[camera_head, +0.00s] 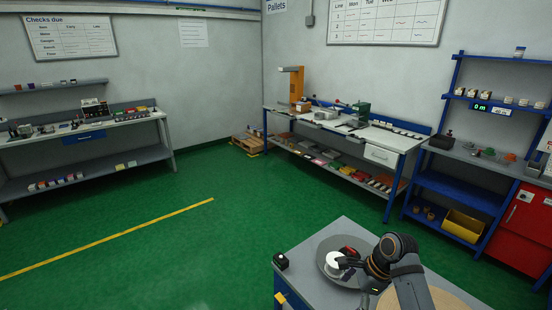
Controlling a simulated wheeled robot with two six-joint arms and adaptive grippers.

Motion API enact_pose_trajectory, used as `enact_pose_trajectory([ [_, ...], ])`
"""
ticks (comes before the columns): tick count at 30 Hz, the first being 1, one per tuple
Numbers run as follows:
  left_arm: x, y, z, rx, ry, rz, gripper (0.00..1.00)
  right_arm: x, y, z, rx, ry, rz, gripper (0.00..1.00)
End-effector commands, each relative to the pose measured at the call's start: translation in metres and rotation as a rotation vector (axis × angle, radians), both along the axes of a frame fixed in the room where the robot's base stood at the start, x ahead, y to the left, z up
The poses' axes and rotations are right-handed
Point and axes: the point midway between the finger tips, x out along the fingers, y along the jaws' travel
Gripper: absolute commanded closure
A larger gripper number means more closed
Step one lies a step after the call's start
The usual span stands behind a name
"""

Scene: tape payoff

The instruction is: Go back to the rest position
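One arm of mine, which I take to be the right, comes in from the bottom right over a small grey table (318,283). My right gripper (347,263) is dark and points left, at a white roll (333,264) on a round grey plate (329,248). Its fingers overlap the roll's right side in this view. They are too small to tell whether they grip it. A dark red and black round part (350,252) sits just behind the gripper. My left gripper is not in view.
A round tan disc (440,299) lies at the right, partly behind my arm. Workbenches (400,141) and blue shelving (470,188) line the walls.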

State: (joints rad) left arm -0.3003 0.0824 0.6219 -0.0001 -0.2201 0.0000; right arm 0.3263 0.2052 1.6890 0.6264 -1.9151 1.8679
Motion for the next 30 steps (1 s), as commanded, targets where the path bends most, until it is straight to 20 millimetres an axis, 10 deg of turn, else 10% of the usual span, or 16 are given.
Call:
enact_pose_trajectory([
  [11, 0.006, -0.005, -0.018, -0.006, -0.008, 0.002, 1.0, -0.001, -0.012, -0.113, -0.048, -0.072, 0.11, 0.0],
  [19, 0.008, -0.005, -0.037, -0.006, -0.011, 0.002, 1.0, -0.033, -0.034, -0.243, -0.158, -0.149, 0.297, 0.0],
  [23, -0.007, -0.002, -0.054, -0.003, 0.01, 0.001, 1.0, -0.083, -0.053, -0.34, -0.26, -0.185, 0.495, 0.0],
  [30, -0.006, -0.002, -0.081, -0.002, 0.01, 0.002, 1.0, -0.23, -0.083, -0.493, -0.432, -0.229, 1.039, 0.0],
])
